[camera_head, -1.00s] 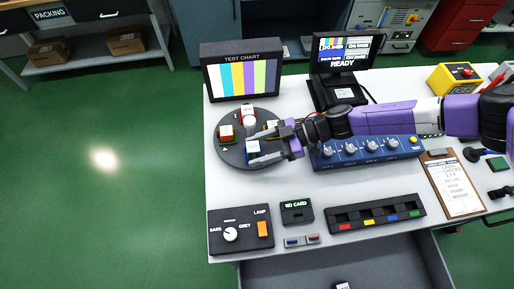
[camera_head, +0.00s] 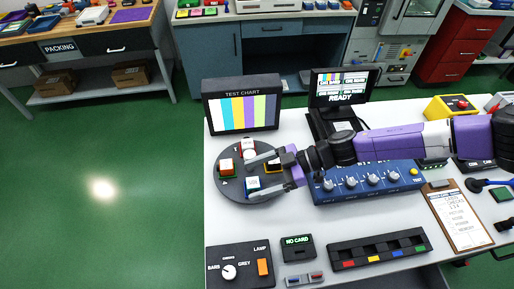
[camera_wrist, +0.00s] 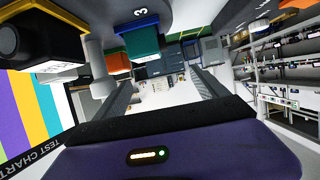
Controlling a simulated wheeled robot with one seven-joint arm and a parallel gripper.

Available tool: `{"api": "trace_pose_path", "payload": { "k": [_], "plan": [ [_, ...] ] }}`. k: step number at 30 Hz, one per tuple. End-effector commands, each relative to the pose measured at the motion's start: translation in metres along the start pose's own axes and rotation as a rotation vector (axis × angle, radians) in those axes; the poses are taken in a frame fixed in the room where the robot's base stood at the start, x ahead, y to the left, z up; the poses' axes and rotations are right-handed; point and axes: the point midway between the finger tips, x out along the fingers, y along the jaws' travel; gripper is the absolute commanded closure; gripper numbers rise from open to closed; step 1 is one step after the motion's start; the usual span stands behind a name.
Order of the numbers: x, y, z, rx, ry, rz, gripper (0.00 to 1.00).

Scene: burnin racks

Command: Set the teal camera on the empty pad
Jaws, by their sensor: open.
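The teal camera (camera_head: 253,183), with a pale top, sits on the front part of the round dark turntable (camera_head: 228,191). I can make out no bare pad.
A red camera (camera_head: 226,166), a white-topped one (camera_head: 249,148) and a black one with yellow (camera_wrist: 50,35) stand on the turntable around my fingers. The test chart screen (camera_head: 240,108) is behind. The blue control box (camera_head: 370,183) lies under my arm.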

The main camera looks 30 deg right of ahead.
Motion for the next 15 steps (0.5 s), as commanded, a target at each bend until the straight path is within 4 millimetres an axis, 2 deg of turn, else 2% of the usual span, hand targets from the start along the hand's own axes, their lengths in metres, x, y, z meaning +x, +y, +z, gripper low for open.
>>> {"api": "trace_pose_path", "payload": {
  "k": [15],
  "plan": [
    [-0.047,-0.001,-0.113,-0.001,0.001,0.001,0.17]
  ]
}}
